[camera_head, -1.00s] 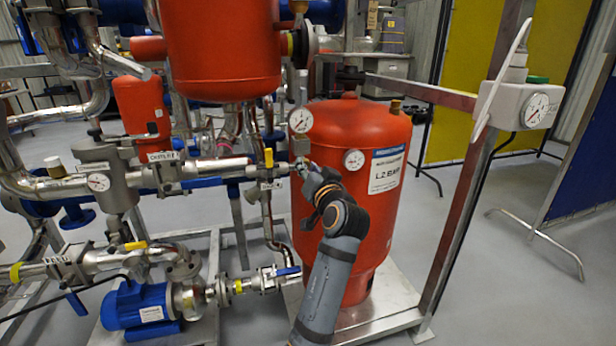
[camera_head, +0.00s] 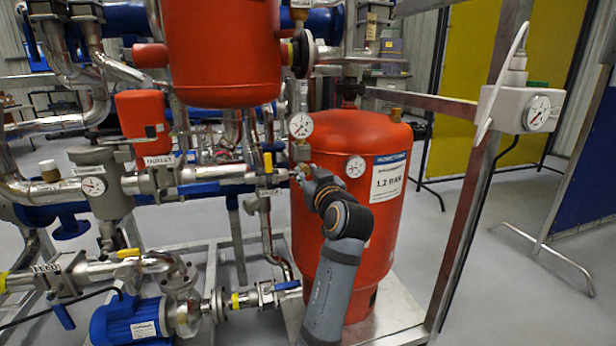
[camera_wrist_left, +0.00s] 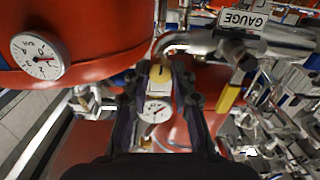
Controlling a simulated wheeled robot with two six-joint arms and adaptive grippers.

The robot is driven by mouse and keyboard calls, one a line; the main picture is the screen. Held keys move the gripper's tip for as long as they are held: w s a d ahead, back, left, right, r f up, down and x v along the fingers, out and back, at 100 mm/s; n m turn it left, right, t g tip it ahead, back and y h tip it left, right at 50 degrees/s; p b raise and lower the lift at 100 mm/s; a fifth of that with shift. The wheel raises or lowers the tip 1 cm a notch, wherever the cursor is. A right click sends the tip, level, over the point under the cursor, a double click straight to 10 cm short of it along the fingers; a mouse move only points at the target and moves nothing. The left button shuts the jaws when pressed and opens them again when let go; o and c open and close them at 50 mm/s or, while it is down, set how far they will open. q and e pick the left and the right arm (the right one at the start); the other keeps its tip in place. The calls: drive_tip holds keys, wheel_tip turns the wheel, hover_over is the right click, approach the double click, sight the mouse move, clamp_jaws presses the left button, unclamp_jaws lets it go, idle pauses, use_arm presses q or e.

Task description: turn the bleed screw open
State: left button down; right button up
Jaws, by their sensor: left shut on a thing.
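My left arm reaches up in front of the large red tank (camera_head: 338,245) in the head view. My left gripper (camera_head: 301,173) is at the pipe fitting just below a round dial gauge (camera_head: 301,125). The screw is hidden by the gripper in the head view. My right gripper is not in view.
A pipe with a yellow-handled valve (camera_head: 268,162) runs left of the gripper. In the wrist view a GAUGE label (camera_wrist_left: 242,18) and a yellow lever (camera_wrist_left: 229,98) are close on the right. A blue pump (camera_head: 130,322) stands low left. Open floor lies right.

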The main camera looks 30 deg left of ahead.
use_arm(q)
drive_tip(key=shift+f, duration=0.2)
drive_tip(key=c, duration=1.1)
unclamp_jaws()
drive_tip(key=shift+r, duration=0.1)
wheel_tip(320, 180, up, 10)
